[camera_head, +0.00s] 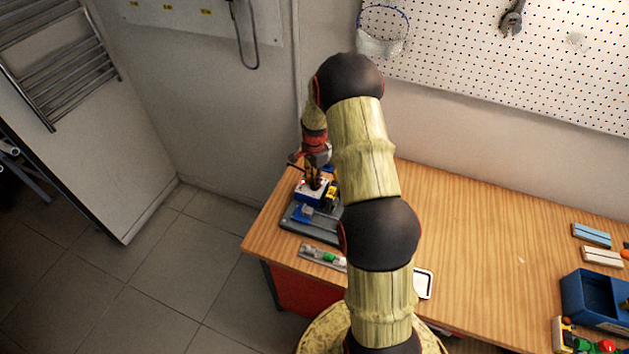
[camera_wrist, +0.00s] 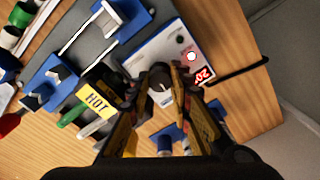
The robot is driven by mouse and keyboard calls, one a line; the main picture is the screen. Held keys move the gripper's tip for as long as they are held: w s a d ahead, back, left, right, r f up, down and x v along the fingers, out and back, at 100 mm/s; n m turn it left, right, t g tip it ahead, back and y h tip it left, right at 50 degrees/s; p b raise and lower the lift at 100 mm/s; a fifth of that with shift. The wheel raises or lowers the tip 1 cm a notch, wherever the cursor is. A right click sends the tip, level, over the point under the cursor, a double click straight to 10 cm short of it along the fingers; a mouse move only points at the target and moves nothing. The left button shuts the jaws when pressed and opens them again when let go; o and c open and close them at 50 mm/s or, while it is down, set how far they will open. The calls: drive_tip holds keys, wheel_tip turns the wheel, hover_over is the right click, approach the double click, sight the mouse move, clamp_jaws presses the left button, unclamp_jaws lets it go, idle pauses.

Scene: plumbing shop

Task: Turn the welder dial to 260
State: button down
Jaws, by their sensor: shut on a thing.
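The welder's control box (camera_head: 308,192), white on top with blue sides, stands on a grey base plate (camera_head: 295,218) at the left end of the workbench. In the wrist view its white face (camera_wrist: 150,57) carries a dark round dial (camera_wrist: 160,76) with a light mark, and a small red lit display (camera_wrist: 205,75). The display appears to begin with 20; its last digit is unclear. My gripper (camera_wrist: 158,88) is shut on the dial, one finger on each side. In the head view my gripper (camera_head: 315,172) comes down over the box.
A yellow HOT sign (camera_wrist: 97,103) and blue holders (camera_wrist: 50,82) stand close beside the box. A level-like tool (camera_head: 322,256) and a white tray (camera_head: 424,284) lie on the workbench (camera_head: 480,225). A blue bin (camera_head: 590,300) is far right. The bench middle is clear.

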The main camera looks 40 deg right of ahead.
drive_tip(key=shift+w+r, duration=0.1)
drive_tip(key=c, duration=1.6)
unclamp_jaws()
wheel_tip(320, 180, up, 12)
drive_tip(key=shift+f, duration=0.1)
